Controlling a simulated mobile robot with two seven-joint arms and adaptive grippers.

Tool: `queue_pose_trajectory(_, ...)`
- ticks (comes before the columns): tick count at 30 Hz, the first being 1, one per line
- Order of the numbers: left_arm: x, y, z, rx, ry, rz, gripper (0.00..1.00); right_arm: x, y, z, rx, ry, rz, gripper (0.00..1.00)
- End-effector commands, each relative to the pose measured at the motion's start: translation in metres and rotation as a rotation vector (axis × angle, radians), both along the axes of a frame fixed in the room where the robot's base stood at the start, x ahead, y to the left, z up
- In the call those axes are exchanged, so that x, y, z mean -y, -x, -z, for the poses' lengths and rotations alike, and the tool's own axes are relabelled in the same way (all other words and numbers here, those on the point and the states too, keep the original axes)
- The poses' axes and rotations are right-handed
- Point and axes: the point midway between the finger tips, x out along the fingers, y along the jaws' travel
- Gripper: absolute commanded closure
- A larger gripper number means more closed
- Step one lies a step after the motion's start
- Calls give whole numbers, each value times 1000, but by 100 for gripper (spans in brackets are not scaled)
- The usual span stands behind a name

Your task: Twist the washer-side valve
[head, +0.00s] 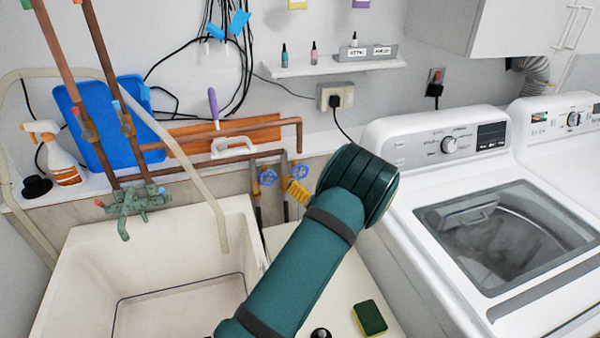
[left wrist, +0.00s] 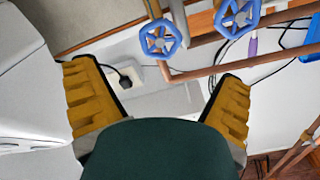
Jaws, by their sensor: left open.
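Two blue handwheel valves sit side by side on short pipes between the sink and the washer. The washer-side valve (head: 299,171) is the right one in the head view; in the left wrist view it (left wrist: 160,40) is the left one. The other valve (head: 268,177) also shows in the left wrist view (left wrist: 238,16). My left gripper (head: 298,191) is close to the washer-side valve, partly hidden behind my green wrist. In the left wrist view its yellow fingers (left wrist: 156,78) are spread and empty, with the valve beyond the tips. My right gripper is not in view.
The white washer (head: 400,137) stands right of my arm. A utility sink (head: 80,270) with a green faucet (head: 132,203) is at left. Copper pipe (head: 240,128) runs behind the valves. A plugged-in outlet (head: 335,96) is on the wall; a sponge (head: 369,318) lies in front.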

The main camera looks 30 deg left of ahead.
Motion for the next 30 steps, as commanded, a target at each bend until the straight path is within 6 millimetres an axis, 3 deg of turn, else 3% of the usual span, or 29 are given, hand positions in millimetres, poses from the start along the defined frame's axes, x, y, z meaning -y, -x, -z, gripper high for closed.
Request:
queue_pose_trajectory(12, -57, -47, 1, 1, -1, -2, 5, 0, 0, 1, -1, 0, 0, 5)
queue_pose_trajectory(27, -68, -57, 0, 0, 0, 0, 5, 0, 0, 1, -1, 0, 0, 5)
queue_pose_trajectory(30, -68, -57, 0, 0, 0, 0, 39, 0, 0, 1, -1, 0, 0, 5)
